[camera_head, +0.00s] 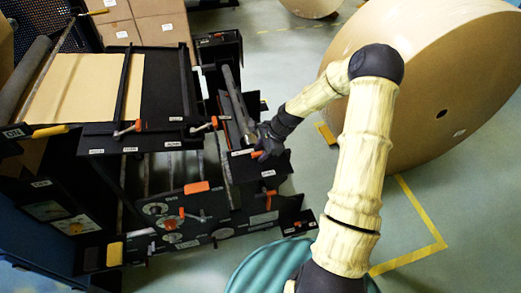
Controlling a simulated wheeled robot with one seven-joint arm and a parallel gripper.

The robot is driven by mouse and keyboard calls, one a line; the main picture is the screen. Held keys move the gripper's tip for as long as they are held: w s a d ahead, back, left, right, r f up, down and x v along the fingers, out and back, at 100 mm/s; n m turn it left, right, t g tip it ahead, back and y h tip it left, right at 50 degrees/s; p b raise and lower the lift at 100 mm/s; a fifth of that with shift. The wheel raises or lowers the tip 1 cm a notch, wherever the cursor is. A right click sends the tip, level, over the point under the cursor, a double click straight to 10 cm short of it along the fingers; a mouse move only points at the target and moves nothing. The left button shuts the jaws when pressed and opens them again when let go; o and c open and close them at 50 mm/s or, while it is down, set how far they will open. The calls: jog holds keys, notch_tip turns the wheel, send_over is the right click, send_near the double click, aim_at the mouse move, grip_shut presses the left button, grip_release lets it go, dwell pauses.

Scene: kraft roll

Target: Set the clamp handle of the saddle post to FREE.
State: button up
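My arm reaches in from the lower right, and my dark gripper (266,146) is at the right end of the black machine. An orange-tipped handle (243,152) lies right at the gripper, beside a small white label; I cannot tell whether the fingers touch it. The fingers are small and dark against dark metal, so their opening does not show. Other orange-tipped handles are at the front of the bed (126,130) and to its right (205,126). The labels are too small to read, so I cannot tell which handle is the saddle post's clamp or its setting.
A large brown paper roll (425,85) stands at the right behind my arm. The black machine frame (165,75) carries a kraft sheet (85,88). A front panel with dials (170,215) stands below. Cardboard boxes (150,22) are at the back. Open floor (455,205) lies at the right.

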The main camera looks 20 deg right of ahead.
jog(key=shift+w, duration=0.1)
grip_shut()
jog(key=shift+n, duration=0.3)
jog(key=n+g+p, duration=0.1)
jog(key=n+g, duration=0.1)
jog(key=n, duration=0.1)
jog(key=shift+d+n, duration=0.1)
jog(key=shift+n, duration=0.3)
jog(key=n+g, duration=0.1)
jog(key=n, duration=0.3)
jog(key=shift+s+d+n+g, duration=0.2)
jog(key=shift+n+g, duration=0.1)
jog(key=shift+g, duration=0.1)
jog(key=n+g, duration=0.1)
jog(key=n, duration=0.3)
jog(key=shift+d+n+g+h+b, duration=0.1)
jog(key=shift+n+g+h+b, duration=0.2)
jog(key=shift+g+h, duration=0.1)
jog(key=shift+d+r+n+g+h+b, duration=0.15)
jog(key=shift+n+g+h, duration=0.2)
jog(key=shift+n, duration=0.75)
jog(key=shift+d+f+n+g+h+b, duration=0.2)
jog(key=shift+n+h, duration=0.25)
jog(key=shift+n, duration=0.65)
jog(key=shift+a, duration=0.1)
